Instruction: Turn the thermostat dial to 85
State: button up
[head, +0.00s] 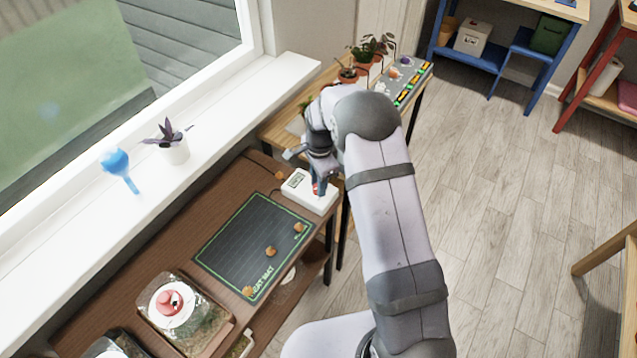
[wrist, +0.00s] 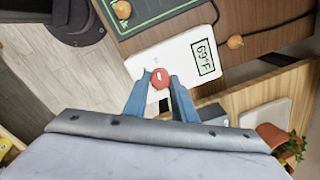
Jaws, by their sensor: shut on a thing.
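The thermostat (head: 298,187) is a white box at the far right corner of the brown table, beside the heat mat. In the wrist view the thermostat (wrist: 172,56) shows a display (wrist: 205,58) reading 69°F. Its red dial (wrist: 159,78) has a small white mark and sits between my fingertips. My gripper (wrist: 159,84) has its two blue fingers shut on the dial from both sides. In the head view my gripper (head: 318,186) reaches down onto the thermostat and mostly hides the dial.
The dark heat mat (head: 252,246) with a green border lies beside the thermostat, with several small orange-brown balls on and near it. A terrarium (head: 187,312) with a red-knobbed lid stands nearer. Potted plants (head: 368,62) stand on the wooden table behind.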

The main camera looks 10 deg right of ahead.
jog(key=shift+w, duration=0.1)
jog(key=o, duration=1)
jog(key=shift+o, duration=0.2)
jog(key=shift+r, duration=0.1)
jog(key=shift+s+r+b, duration=0.2)
jog(key=shift+r+b, duration=0.6)
jog(key=shift+r, duration=2.85)
